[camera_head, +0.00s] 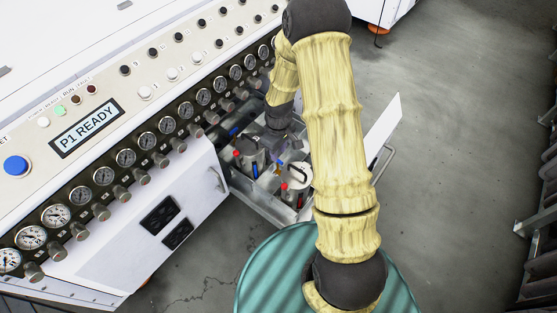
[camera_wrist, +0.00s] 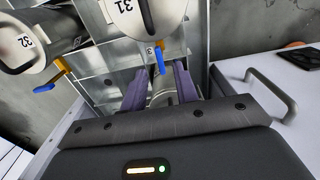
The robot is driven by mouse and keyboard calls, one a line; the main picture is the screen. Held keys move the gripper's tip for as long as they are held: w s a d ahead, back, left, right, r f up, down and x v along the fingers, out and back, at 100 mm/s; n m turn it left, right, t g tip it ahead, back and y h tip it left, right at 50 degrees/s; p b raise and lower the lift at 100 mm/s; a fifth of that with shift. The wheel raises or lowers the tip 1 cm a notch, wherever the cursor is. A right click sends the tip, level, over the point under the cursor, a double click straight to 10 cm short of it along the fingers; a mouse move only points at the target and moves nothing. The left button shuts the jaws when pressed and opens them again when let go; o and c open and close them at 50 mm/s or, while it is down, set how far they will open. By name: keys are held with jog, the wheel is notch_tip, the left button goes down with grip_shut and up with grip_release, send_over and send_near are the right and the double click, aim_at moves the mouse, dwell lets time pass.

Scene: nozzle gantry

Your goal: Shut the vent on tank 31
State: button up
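In the wrist view, tank 31 (camera_wrist: 130,14) is a pale cylinder marked "31" at the top, cut off by the frame. Below it a small lever (camera_wrist: 161,62) with a blue handle and an orange part points down the picture. My gripper (camera_wrist: 160,70) is open, its two purple fingers apart on either side of that lever's lower end; I cannot tell whether they touch it. Tank 32 (camera_wrist: 22,42) is at the left, with its own blue and orange lever (camera_wrist: 46,86). In the head view my gripper (camera_head: 279,142) is above the drawer, partly hidden by my arm.
An open metal drawer (camera_head: 268,205) holds the tanks, under a white console with gauges and a "P1 READY" display (camera_head: 87,128). A drawer handle (camera_head: 384,166) sticks out at the right. Floor is free at right.

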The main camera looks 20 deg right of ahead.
aim_at(279, 160)
notch_tip(279, 160, down, 4)
jog(key=shift+f+b, duration=0.1)
jog(key=shift+b, duration=0.55)
grip_shut()
